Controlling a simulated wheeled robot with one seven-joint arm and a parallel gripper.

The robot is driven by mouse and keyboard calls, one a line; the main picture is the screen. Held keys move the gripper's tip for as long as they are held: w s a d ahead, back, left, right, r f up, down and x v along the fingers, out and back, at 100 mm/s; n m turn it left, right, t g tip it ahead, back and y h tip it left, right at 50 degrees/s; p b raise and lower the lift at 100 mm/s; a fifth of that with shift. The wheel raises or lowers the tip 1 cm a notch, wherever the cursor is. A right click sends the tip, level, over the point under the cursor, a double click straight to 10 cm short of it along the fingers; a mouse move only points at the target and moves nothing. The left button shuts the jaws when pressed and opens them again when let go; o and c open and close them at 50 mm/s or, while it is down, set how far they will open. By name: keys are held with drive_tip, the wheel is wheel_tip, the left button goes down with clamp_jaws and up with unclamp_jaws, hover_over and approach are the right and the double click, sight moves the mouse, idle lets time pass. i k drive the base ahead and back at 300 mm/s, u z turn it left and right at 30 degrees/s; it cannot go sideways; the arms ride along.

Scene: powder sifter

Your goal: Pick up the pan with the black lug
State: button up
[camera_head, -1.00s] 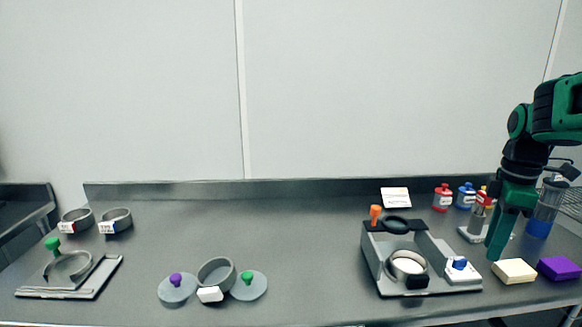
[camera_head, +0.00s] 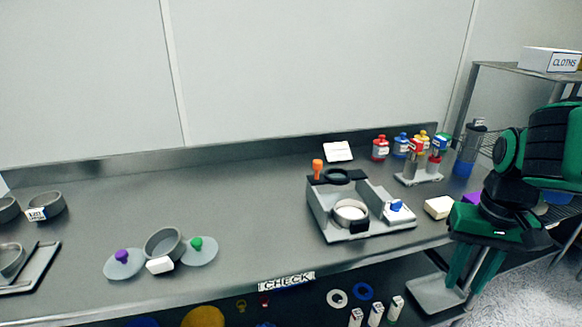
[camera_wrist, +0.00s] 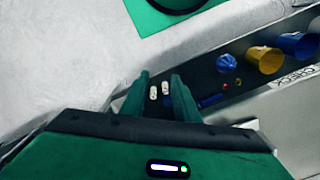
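The pan with the black lug (camera_head: 349,211) is a pale metal ring seated in the grey sifter machine (camera_head: 327,229) on the right half of the bench. Its black lug (camera_head: 360,227) faces the front right. My gripper (camera_head: 470,284) is off the bench's front right edge, to the right of and lower than the pan, pointing down. Its two green fingers are apart with nothing between them. In the wrist view my gripper (camera_wrist: 160,78) also shows open, over the floor and the lower shelf; the pan is not in that view.
A grey pan with a white lug (camera_head: 164,244) stands between two lidded discs on the left. A cream block (camera_head: 439,207) lies right of the machine, with bottles (camera_head: 380,148) behind. Cups and rings sit on the lower shelf under the CHECK label (camera_head: 287,282).

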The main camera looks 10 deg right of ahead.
sight(352, 215)
drive_tip(key=z, duration=1.4)
drive_tip(key=k, duration=0.9)
drive_tip(key=u, duration=0.35)
